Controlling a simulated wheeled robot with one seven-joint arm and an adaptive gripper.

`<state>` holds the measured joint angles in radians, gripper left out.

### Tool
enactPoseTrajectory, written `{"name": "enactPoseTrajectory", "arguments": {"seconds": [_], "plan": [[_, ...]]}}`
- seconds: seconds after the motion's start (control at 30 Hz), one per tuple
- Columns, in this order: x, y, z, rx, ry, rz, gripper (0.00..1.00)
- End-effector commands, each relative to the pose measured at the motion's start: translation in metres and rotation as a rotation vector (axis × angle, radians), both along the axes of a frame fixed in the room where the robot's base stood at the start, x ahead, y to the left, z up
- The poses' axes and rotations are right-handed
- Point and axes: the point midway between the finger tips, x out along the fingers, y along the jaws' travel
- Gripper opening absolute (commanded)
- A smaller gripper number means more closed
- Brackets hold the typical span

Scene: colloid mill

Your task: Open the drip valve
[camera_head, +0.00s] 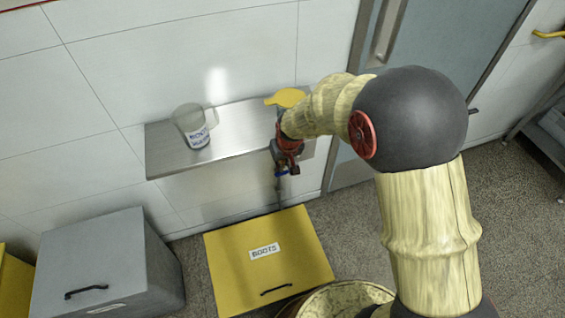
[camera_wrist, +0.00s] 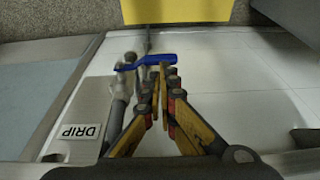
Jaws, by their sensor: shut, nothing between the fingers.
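The drip valve has a blue lever (camera_wrist: 146,62), seen in the wrist view lying across the picture just past my fingertips. A grey metal pipe and valve body (camera_wrist: 120,95) run beside it on the left. A plate marked DRIP (camera_wrist: 80,132) is on the left, its lettering upside down. My gripper (camera_wrist: 160,78) is shut and empty, its tips close to the lever; I cannot tell whether they touch. In the head view my gripper (camera_head: 288,160) is in front of the steel shelf's right end, with a small blue part (camera_head: 281,172) just below it. My gripper hides most of the valve there.
A steel shelf (camera_head: 165,148) on the white wall holds a clear jug (camera_head: 191,125) with a label. Below stands a yellow box (camera_head: 235,285) marked BOOTS, with a grey box (camera_head: 100,260) to its left. A grey-blue door (camera_head: 440,35) is behind my arm.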

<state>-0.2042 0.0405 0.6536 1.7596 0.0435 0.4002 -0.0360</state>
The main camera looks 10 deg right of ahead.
Motion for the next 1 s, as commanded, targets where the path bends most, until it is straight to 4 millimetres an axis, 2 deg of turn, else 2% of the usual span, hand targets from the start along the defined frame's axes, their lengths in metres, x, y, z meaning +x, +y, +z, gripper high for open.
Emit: {"name": "enactPoseTrajectory", "arguments": {"seconds": [0.4,0.63,1.0], "plan": [[0.0,0.001,-0.003,0.0,0.001,0.0,0.0],[-0.002,0.011,-0.019,-0.001,0.0,0.002,0.0],[-0.001,0.011,-0.017,0.0,0.0,0.0,0.0]]}}
